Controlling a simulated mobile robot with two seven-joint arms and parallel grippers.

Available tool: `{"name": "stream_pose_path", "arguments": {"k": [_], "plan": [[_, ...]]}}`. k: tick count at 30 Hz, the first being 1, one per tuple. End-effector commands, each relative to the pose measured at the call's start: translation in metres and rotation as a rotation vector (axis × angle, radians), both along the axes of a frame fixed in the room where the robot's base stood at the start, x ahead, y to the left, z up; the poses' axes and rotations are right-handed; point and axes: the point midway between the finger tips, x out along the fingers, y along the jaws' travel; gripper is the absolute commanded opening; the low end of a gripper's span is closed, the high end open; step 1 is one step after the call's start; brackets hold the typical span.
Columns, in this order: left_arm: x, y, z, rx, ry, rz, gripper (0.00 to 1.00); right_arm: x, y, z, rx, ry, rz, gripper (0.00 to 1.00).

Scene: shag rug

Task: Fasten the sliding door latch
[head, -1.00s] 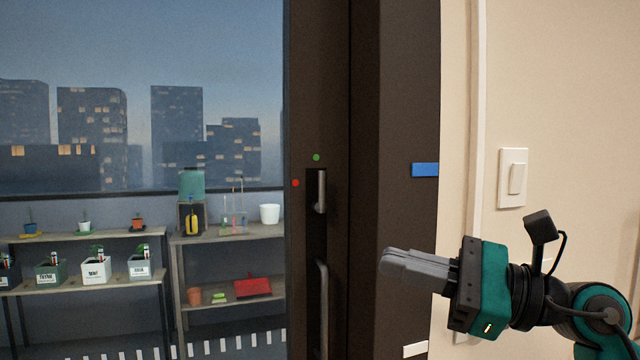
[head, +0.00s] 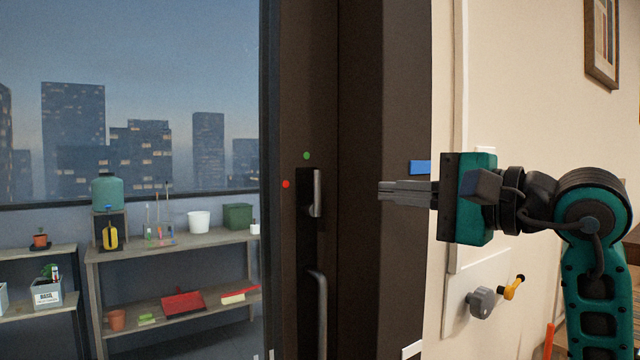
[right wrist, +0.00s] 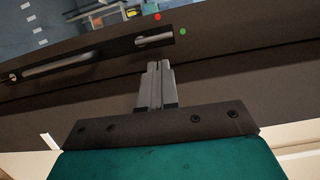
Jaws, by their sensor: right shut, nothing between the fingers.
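The latch lever (head: 317,193) is a small grey metal handle standing upright in a dark recess on the sliding door's frame (head: 292,260). A green dot (head: 307,156) sits above it and a red dot (head: 286,184) sits to its left. My right gripper (head: 382,191) is shut and empty, to the right of the lever at about its height, with a gap between them. In the right wrist view the lever (right wrist: 155,41) lies just beyond the shut fingertips (right wrist: 159,66), apart from them. My left gripper is not in view.
A long grey pull handle (head: 320,310) is below the latch. A blue tag (head: 420,167) is on the dark jamb. Grey and yellow knobs (head: 481,302) stick out from a wall plate at right. Shelves with pots (head: 170,250) stand behind the glass.

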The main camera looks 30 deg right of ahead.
Motion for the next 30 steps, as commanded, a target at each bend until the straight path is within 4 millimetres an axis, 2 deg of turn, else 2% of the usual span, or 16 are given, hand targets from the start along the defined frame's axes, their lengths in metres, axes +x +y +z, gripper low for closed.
{"name": "stream_pose_path", "arguments": {"k": [6, 19, 23, 30], "plan": [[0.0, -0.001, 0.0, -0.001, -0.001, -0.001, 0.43, -0.005, -0.009, 0.007, -0.043, -0.023, -0.052, 0.0], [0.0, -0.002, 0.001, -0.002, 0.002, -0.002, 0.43, 0.0, -0.009, 0.007, -0.043, -0.023, -0.053, 0.0], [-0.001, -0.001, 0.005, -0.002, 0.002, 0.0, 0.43, 0.014, -0.004, 0.008, -0.042, -0.02, -0.05, 0.0], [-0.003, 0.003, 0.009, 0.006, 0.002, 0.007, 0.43, 0.057, 0.008, 0.009, -0.039, -0.021, -0.049, 0.0]]}}
